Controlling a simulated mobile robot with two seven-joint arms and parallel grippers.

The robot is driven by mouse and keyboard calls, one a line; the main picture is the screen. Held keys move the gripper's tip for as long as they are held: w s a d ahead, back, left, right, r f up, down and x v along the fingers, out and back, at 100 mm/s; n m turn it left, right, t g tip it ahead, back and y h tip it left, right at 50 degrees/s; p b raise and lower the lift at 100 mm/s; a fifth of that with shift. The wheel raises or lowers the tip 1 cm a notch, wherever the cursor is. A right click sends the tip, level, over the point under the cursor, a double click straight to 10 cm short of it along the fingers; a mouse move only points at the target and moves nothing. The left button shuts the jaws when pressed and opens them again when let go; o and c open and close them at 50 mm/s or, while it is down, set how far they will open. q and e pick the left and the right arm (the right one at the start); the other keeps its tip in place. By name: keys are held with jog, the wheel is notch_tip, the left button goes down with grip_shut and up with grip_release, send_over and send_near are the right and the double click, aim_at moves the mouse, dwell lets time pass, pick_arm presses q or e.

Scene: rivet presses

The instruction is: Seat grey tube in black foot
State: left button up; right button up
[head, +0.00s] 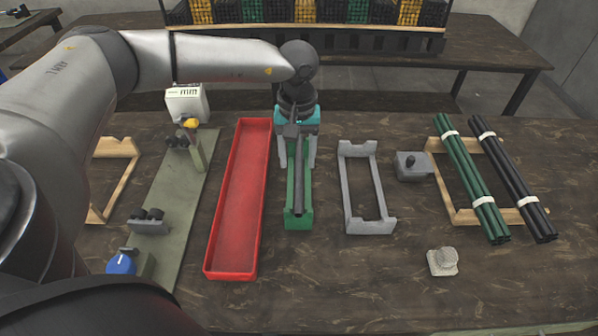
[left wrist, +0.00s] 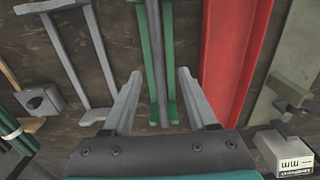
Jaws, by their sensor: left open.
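A dark grey tube (head: 299,185) lies lengthwise in a green cradle (head: 290,222). In the left wrist view the tube (left wrist: 158,60) runs along the middle of the cradle (left wrist: 144,55). My left gripper (head: 297,166) is open above the far part of the cradle. Its two fingers (left wrist: 156,75) stand apart on either side of the tube, with gaps showing between them and it. The tube's far end is partly hidden under the gripper. I cannot pick out a black foot with certainty. My right gripper is not in view.
A red tray (head: 214,270) lies left of the cradle, and a grey cradle (head: 348,190) lies right. A grey block with a black knob (head: 413,166), green rods (head: 470,180) and black rods (head: 512,180) are further right. A green-grey plate (head: 178,215) carries fixtures. The front middle is clear.

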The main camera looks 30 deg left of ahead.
aim_at(299, 174)
pick_arm(q)
notch_tip(299, 174, down, 4)
jog(key=shift+w+d+b, duration=0.1)
jog(key=shift+w+b, duration=0.05)
jog(key=shift+b, duration=0.3)
jog(key=shift+f, duration=0.15)
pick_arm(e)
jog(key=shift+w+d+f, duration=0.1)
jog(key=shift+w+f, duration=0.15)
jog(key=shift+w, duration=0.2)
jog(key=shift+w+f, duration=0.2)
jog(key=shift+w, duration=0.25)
pick_arm(q)
jog(key=shift+c, duration=0.3)
grip_shut()
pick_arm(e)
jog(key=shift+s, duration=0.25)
